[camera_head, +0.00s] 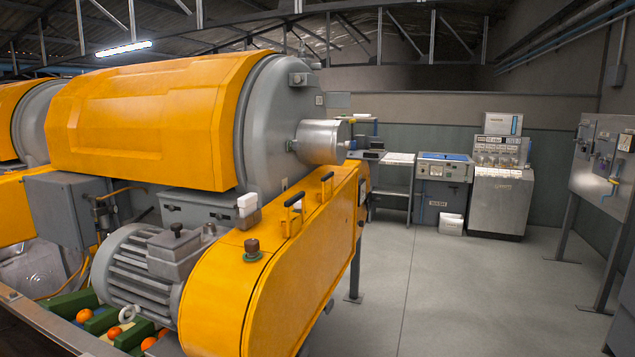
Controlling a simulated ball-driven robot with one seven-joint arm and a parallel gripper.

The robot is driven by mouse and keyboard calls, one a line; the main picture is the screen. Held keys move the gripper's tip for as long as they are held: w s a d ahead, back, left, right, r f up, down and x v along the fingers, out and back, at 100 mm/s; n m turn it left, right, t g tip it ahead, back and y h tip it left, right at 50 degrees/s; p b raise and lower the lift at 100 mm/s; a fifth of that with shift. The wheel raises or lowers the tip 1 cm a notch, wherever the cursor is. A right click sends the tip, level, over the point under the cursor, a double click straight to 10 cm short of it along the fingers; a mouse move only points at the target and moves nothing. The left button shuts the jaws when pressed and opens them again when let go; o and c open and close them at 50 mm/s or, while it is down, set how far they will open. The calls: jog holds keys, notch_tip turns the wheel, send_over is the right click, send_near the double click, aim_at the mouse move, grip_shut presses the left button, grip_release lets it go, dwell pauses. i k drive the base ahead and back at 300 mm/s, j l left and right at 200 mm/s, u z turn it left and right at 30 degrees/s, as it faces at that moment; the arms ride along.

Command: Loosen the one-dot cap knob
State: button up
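A dark knob (251,247) stands upright on top of the yellow guard (215,285) in the lower middle. A smaller black knob (178,230) stands on the grey box on top of the motor (135,270), to its left. No dots can be made out on either knob, so I cannot tell which one is the one-dot cap knob. My gripper is not in view.
Two black handles (293,215) (327,185) stick up from the guard near a white-topped block (247,205). The large yellow extractor drum (150,120) rises behind. Oranges (84,315) lie at lower left. Open grey floor (460,285) lies to the right.

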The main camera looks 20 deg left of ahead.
aim_at(296, 146)
jog(key=i+u, duration=0.35)
jog(key=i, duration=0.15)
jog(key=i+l+u, duration=0.15)
jog(key=i+u, duration=0.2)
jog(key=i, duration=0.15)
jog(key=i+l+u, duration=0.35)
jog(key=i+l, duration=0.4)
jog(key=u, duration=0.05)
